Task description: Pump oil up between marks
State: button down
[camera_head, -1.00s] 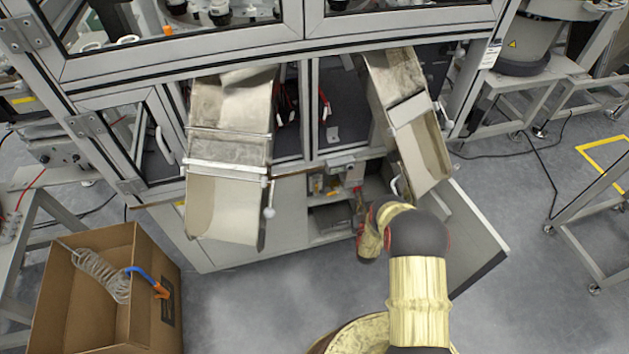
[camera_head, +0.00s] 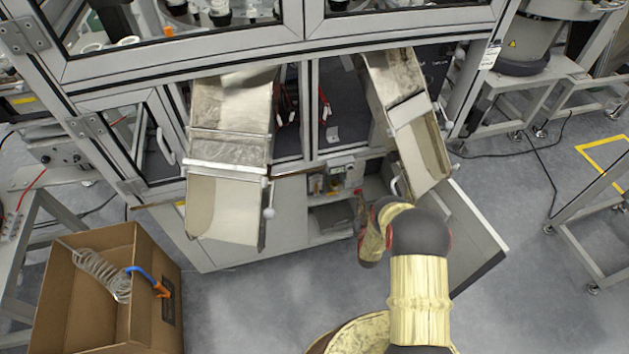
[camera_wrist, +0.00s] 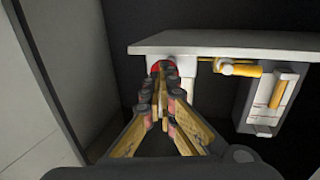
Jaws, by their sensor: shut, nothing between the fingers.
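My gripper (camera_wrist: 162,104) is shut and empty in the wrist view, its fingertips just below and in front of a red part (camera_wrist: 160,67) on a white block. I cannot tell whether they touch. To the right, a pale oil reservoir (camera_wrist: 246,98) hangs on the dark wall, with a window (camera_wrist: 281,92) showing orange-yellow. The marks and oil level are too small to read. A yellow fitting (camera_wrist: 240,69) lies between block and reservoir. In the head view, the gripper (camera_head: 360,196) is small, in front of the open lower cabinet (camera_head: 330,222).
A light ledge (camera_wrist: 220,42) runs above the block and reservoir. In the head view, two metal chutes (camera_head: 228,205) (camera_head: 418,150) overhang the cabinet. An open cabinet door (camera_head: 470,235) stands at the right. A cardboard box (camera_head: 100,310) with a coiled hose stands at the left.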

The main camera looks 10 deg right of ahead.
jog(key=shift+w, duration=0.15)
jog(key=shift+a+b+x, duration=0.25)
jog(key=shift+b+x, duration=0.1)
jog(key=shift+x, duration=0.75)
jog(key=shift+d+p+v, duration=0.25)
jog(key=shift+p+v, duration=0.1)
jog(key=shift+v, duration=0.85)
jog(key=d+p+v, duration=0.2)
jog(key=v, duration=1)
jog(key=shift+s+d, duration=0.25)
jog(key=shift+d, duration=0.25)
